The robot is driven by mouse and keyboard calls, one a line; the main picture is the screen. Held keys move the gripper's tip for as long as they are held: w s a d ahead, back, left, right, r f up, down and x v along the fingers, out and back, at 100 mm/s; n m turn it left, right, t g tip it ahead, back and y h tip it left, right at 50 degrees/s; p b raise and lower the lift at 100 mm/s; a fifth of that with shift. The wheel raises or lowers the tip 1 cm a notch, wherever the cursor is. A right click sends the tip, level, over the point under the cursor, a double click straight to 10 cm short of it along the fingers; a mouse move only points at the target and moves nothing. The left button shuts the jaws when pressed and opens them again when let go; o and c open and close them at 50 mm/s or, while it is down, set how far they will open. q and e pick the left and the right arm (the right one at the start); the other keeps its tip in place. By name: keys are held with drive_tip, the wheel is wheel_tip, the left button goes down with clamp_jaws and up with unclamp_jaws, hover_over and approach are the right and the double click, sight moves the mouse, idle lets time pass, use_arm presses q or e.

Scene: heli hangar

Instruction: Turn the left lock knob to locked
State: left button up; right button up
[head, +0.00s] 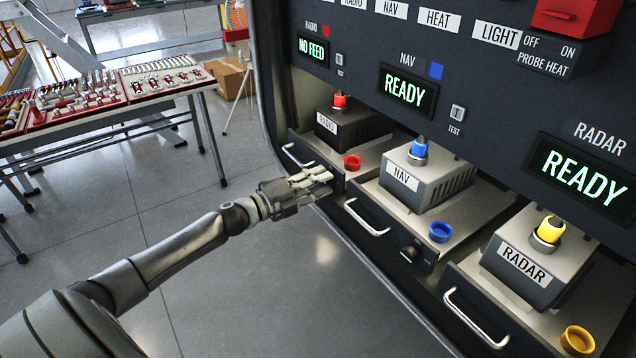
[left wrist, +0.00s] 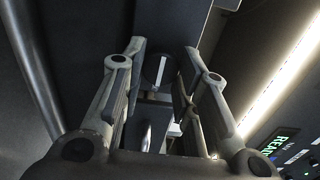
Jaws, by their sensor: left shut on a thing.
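My left gripper (head: 318,180) is at the front of the RADIO drawer (head: 303,152), at its right end. The left lock knob is hidden behind the fingers in the head view. In the left wrist view the dark round knob (left wrist: 154,72) with a pale pointer line sits between the two fingers of the left gripper (left wrist: 163,50), which is shut on it. The pointer line runs nearly upright in that picture. The right gripper is in neither view.
The NAV drawer (head: 390,222) has its own dark knob (head: 409,253) and a handle (head: 366,217). The RADAR drawer (head: 476,290) is at the right. The display above RADIO reads NO FEED (head: 312,49). A tool table (head: 110,110) stands at the left, with clear floor between.

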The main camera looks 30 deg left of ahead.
use_arm(q)
drive_tip(key=o, duration=1)
drive_tip(key=v, duration=1.2)
